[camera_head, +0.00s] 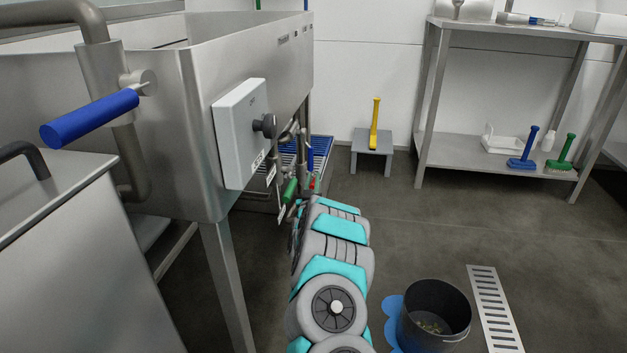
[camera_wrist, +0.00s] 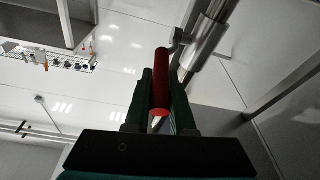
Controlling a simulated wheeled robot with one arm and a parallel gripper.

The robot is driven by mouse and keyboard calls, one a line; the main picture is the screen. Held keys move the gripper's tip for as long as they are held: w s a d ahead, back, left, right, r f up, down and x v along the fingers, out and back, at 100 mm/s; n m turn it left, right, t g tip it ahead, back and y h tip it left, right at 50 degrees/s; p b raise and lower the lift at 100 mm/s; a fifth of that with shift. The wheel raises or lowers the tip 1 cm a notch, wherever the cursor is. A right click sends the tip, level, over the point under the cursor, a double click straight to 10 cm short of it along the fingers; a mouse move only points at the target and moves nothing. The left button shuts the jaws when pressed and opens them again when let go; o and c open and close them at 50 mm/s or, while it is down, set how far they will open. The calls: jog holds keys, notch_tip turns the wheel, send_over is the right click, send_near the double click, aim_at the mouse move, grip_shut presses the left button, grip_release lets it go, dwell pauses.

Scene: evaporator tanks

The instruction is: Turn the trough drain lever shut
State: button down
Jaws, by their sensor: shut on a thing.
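A red lever handle (camera_wrist: 161,62) stands between my gripper's fingers (camera_wrist: 162,82) in the wrist view. The fingers are closed on it from both sides. A metal pipe with a fitting (camera_wrist: 207,40) lies just right of the handle's upper end. In the head view a small red spot (camera_head: 314,183) shows at the far end of my arm, beside the trough (camera_head: 240,62). My gripper is mostly hidden there behind my arm and the pipework. The lever's angle to its valve cannot be told clearly.
A blue-handled valve (camera_head: 92,116) is at the left. A dark bucket (camera_head: 434,315) stands on the floor at right. A shelf rack (camera_head: 480,150) stands behind.

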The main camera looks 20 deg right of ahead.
jog(key=shift+s+f+t+h+b, duration=0.15)
jog(key=shift+f+t+h+b, duration=0.3)
jog(key=shift+f+t, duration=0.45)
jog(key=shift+r, duration=0.1)
jog(key=c, duration=0.8)
grip_release()
jog(key=shift+a, duration=0.1)
jog(key=shift+o, duration=0.2)
jog(key=p+v, duration=0.1)
jog(key=v, duration=0.7)
